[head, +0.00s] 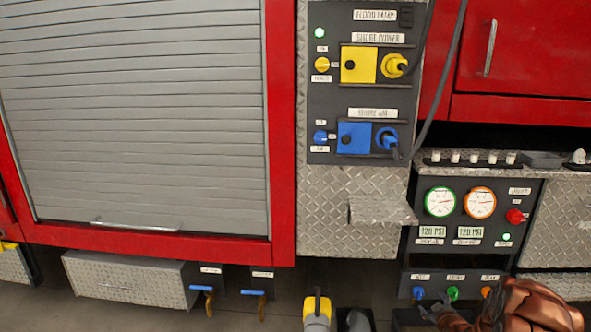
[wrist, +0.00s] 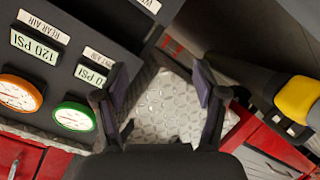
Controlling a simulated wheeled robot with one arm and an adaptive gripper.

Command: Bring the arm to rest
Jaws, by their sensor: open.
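My gripper (wrist: 162,78) is open in the wrist view, its two dark fingers apart with nothing between them. Behind the gap is diamond-plate metal (wrist: 172,105). In the head view my copper-coloured arm crosses the lower right corner, in front of the lower part of the gauge panel (head: 412,240). I cannot make out the fingers clearly there. The green gauge (head: 439,202) and the orange gauge (head: 480,203) are uncovered. They show upside down at the left of the wrist view, green (wrist: 74,117) and orange (wrist: 17,93).
A diamond-plate ledge (head: 382,211) juts out left of the gauge panel. Blue (head: 418,292), green (head: 453,293) and orange (head: 486,292) knobs sit low beside my arm. A yellow-topped object (head: 317,306) stands at the bottom centre. Black cables (head: 436,92) hang above the gauge panel.

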